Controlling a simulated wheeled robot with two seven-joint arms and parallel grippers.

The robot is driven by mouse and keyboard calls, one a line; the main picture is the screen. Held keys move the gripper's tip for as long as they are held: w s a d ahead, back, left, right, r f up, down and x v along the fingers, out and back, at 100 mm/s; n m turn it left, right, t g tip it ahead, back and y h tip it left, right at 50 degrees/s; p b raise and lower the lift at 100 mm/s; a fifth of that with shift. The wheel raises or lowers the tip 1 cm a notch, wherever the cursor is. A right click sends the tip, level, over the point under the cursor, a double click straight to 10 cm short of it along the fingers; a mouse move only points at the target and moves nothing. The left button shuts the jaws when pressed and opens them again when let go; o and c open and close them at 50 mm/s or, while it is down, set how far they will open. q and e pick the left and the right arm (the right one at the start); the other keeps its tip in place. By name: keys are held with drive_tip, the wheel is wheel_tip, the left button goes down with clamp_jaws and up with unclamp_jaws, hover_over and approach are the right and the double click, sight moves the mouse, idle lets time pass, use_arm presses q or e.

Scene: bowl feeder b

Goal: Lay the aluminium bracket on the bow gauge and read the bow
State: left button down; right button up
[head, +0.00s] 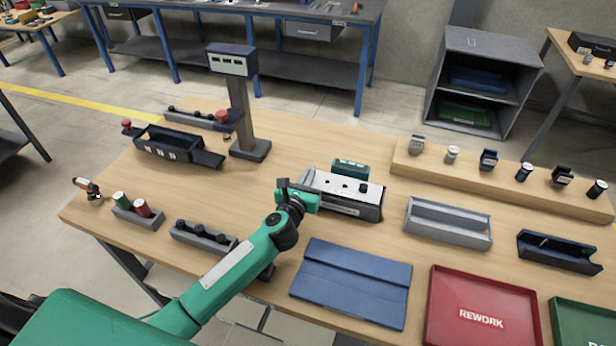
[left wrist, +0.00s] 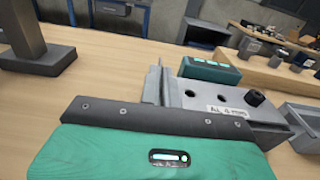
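The bow gauge (head: 368,212) stands at mid-table, a dark block with a teal readout box (head: 350,168) behind it; the box also shows in the left wrist view (left wrist: 210,71). A pale grey metal piece with dark holes, which looks like the aluminium bracket (head: 330,184), lies along the gauge's top. It shows in the left wrist view (left wrist: 206,94) with a label partly reading "AL" and a black knob at its right. My left gripper (head: 295,195) is at the gauge's left end, close to the bracket. Its fingertips are not clear, so its grip is uncertain. My right gripper is out of view.
A blue folded mat (head: 352,284) lies in front of the gauge, and a red REWORK tray (head: 482,308) stands front right. A grey open tray (head: 448,222) is to the right. A post with a display (head: 238,100) rises behind left. Bare wood lies between these things.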

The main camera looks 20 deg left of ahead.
use_arm(q)
drive_tip(key=shift+f+b, duration=0.3)
drive_tip(key=shift+f, duration=0.25)
drive_tip(key=c, duration=1.6)
unclamp_jaws()
drive_tip(key=shift+c, duration=0.2)
drive_tip(key=shift+r, duration=0.15)
drive_tip(key=shift+r+p, duration=0.4)
drive_tip(key=shift+r, duration=0.05)
drive_tip(key=s+b, duration=0.2)
drive_tip(key=s, duration=1)
drive_tip(key=shift+a+r, duration=0.2)
drive_tip(key=shift+r, duration=0.1)
